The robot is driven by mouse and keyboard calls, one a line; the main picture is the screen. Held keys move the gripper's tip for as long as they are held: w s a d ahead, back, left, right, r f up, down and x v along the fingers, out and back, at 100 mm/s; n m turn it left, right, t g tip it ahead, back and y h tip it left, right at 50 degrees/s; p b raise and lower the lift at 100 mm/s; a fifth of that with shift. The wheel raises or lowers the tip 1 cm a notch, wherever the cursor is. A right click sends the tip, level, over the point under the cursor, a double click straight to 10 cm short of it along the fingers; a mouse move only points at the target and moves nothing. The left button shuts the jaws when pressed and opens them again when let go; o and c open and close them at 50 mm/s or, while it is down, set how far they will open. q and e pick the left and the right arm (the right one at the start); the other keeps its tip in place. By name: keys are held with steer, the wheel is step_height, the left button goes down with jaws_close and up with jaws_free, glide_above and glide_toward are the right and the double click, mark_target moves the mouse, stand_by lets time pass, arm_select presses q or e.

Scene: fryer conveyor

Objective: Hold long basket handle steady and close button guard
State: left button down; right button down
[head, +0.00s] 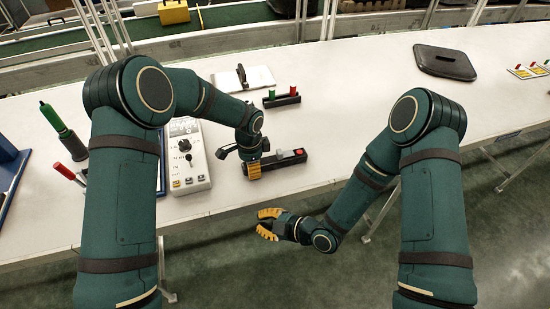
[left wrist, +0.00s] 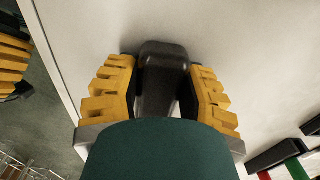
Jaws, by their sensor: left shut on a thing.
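A long black handle-like bar (head: 287,164) lies on the white table near its front edge. It has a light grey piece (head: 285,155) on top and a red button (head: 299,152) at its right end. My left gripper (head: 253,168) is at the bar's left end. In the left wrist view its yellow fingers (left wrist: 165,88) are shut on the black end (left wrist: 165,62), one on each side. My right gripper (head: 267,223) is open and empty, just beyond the table's front edge, below the bar and apart from it. Its yellow fingers also show at the left of the left wrist view (left wrist: 12,65).
A grey control box (head: 187,160) with knobs stands left of the bar. A black block with green and red pegs (head: 281,98) and a white plate (head: 243,79) lie behind. A dark lid-like pad (head: 444,62) lies at right. The table (head: 390,110) between is clear.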

arm_select(q)
steer(key=shift+s+f, duration=0.1)
arm_select(e)
steer(key=s+a+r+n+g+y, duration=0.2)
steer(key=s+a+r+n+y, duration=0.1)
steer(key=a+r+n+y, duration=0.45)
steer(key=n+t+h, duration=0.1)
steer(key=t+h, duration=0.4)
steer(key=t, duration=0.1)
glide_toward(285, 153)
steer(key=shift+y, duration=0.25)
steer(key=s+a, duration=0.1)
steer(key=s+a+r, duration=0.1)
steer(key=s, duration=0.1)
steer(key=s+a, duration=0.1)
steer(key=shift+s+r, duration=0.15)
steer(key=shift+r, duration=0.25)
steer(key=x, duration=1)
